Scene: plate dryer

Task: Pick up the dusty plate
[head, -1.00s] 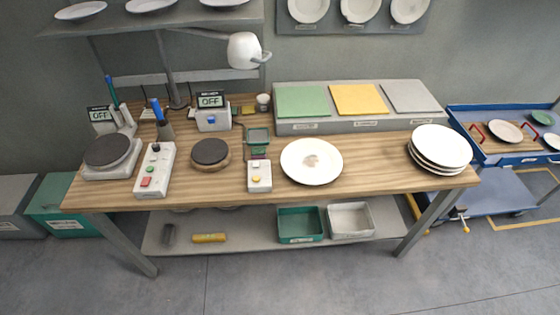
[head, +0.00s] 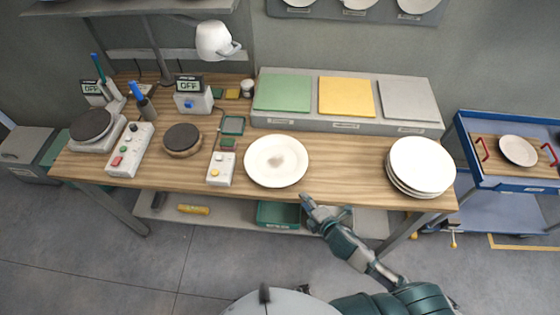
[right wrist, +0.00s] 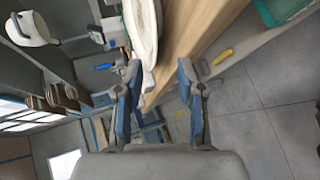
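The dusty plate (head: 276,161) is white with a greyish-brown smudge in its middle. It lies flat on the wooden table (head: 330,185) near the front edge. My right gripper (head: 318,206) is at the table's front edge, to the right of and in front of the plate, not touching it. In the right wrist view the plate (right wrist: 140,28) shows at the top, and my right gripper (right wrist: 158,85) has its two blue-padded fingers apart with nothing held between them. My left gripper is not in view.
A stack of white plates (head: 421,166) stands at the table's right end. A button box (head: 221,167) is left of the dusty plate. A grey block with green, yellow and grey pads (head: 347,96) stands behind. A blue cart (head: 500,180) is at the right.

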